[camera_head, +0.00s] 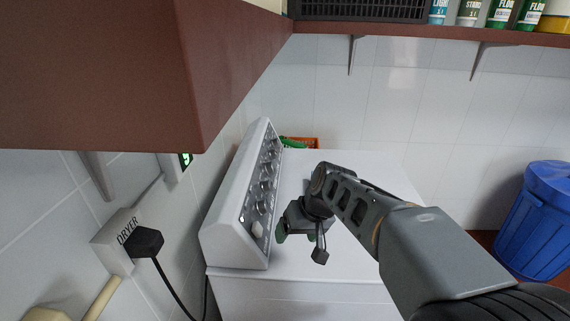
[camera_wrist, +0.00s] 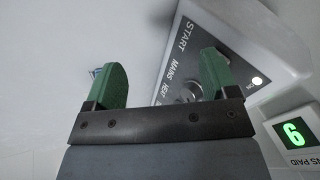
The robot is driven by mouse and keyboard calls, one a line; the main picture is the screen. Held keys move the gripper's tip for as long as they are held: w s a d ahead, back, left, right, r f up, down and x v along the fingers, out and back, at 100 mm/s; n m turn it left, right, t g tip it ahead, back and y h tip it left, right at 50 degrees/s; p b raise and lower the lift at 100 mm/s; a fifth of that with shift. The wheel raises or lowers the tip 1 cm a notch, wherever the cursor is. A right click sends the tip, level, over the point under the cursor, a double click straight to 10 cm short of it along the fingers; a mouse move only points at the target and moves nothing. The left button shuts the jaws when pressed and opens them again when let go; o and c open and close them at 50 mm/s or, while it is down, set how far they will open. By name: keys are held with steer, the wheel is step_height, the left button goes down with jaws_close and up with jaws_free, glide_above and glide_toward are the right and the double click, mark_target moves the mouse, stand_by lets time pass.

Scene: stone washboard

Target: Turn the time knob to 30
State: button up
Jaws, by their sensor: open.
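A white dryer stands below me with a slanted grey control panel (camera_head: 262,190) along its left side. Several round knobs (camera_head: 266,170) sit in a row on the panel; in the head view I cannot read which is the time knob. My gripper (camera_head: 296,236) is just right of the panel's near end, above the white top. In the wrist view my gripper (camera_wrist: 160,66) has its two green fingers apart with nothing between them.
A brown shelf (camera_head: 110,80) overhangs at upper left. A plug and cable (camera_head: 148,242) are on the left wall.

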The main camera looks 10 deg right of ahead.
steer(key=w+d+r+t+y, duration=0.1)
steer(key=w+d+y, duration=0.1)
steer(key=w, duration=0.5)
steer(key=w+d+r+y, duration=0.1)
steer(key=w+y, duration=0.2)
steer(key=w, duration=0.3)
steer(key=t+y+p, duration=0.2)
steer(key=t+y, duration=0.2)
steer(key=t, duration=0.1)
glide_toward(275, 168)
steer(key=shift+n, duration=0.4)
steer(key=p+x, duration=0.3)
steer(key=x, duration=0.6)
steer(key=shift+w+a, duration=0.1)
steer(key=shift+a, duration=0.15)
steer(key=shift+r, duration=0.1)
steer(key=shift+c, duration=0.5)
steer(key=c, duration=0.8)
